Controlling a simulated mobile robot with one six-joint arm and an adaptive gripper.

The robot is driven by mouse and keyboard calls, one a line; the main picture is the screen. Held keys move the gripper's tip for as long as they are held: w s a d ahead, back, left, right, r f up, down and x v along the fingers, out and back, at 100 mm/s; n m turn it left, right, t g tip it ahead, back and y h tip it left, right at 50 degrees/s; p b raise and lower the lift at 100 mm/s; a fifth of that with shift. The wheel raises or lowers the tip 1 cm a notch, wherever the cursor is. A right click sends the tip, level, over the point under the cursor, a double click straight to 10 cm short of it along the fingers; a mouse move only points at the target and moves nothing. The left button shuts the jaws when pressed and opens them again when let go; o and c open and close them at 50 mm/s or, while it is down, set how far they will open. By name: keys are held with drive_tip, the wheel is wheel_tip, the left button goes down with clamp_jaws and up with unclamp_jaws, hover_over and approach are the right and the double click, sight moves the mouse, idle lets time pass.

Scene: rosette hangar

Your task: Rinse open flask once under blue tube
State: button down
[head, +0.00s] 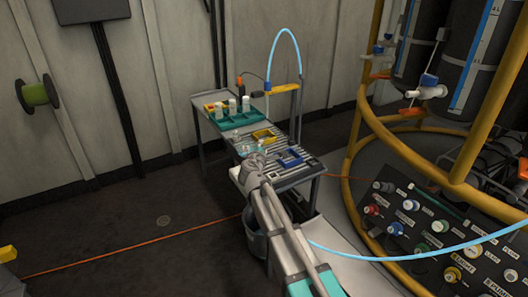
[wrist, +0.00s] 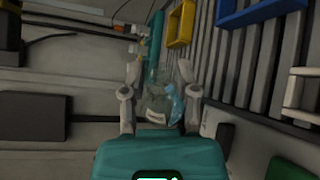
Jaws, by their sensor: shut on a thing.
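My gripper (head: 252,160) is over the front left part of the slatted bench. In the wrist view its two fingers (wrist: 160,108) are closed around a clear flask (wrist: 157,88), which has a pale label and a light-blue patch. The flask also shows faintly just beyond the fingers in the head view (head: 243,146). Its mouth and contents are hard to make out. The blue tube (head: 284,31) arches above the back of the bench and comes down by a yellow-topped bracket (head: 285,88). The flask is apart from it, nearer to me and lower.
A bucket (head: 256,240) stands below. A yellow-railed tank stand (head: 360,105) and control panel (head: 420,225) are at right.

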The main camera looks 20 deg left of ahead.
drive_tip(key=shift+a+f+m+t+b, duration=0.1)
drive_tip(key=shift+f+m+t+b, duration=0.15)
drive_tip(key=shift+m+b, duration=0.35)
drive_tip(key=shift+r+m+t+y+b, duration=0.1)
drive_tip(key=shift+m+t+y+b, duration=0.15)
drive_tip(key=shift+m+t+b, duration=0.55)
drive_tip(key=shift+m+t+y+b, duration=0.1)
drive_tip(key=shift+m+y+b, duration=0.25)
drive_tip(key=shift+m, duration=0.85)
drive_tip(key=shift+m+t+h+b, duration=0.5)
drive_tip(key=shift+m+b, duration=0.55)
drive_tip(key=shift+m, duration=0.75)
drive_tip(key=shift+r+m+t+b, duration=0.1)
drive_tip(key=shift+m+t+b, duration=0.4)
drive_tip(key=shift+m, duration=0.7)
drive_tip(key=shift+r, duration=0.1)
drive_tip(key=shift+w+n+g+p, duration=0.1)
drive_tip(key=shift+n+g+p, duration=0.85)
drive_tip(key=shift+n, duration=0.95)
drive_tip(key=shift+n+y+p, duration=0.4)
drive_tip(key=shift+n+p, duration=0.1)
drive_tip(key=shift+n, duration=0.2)
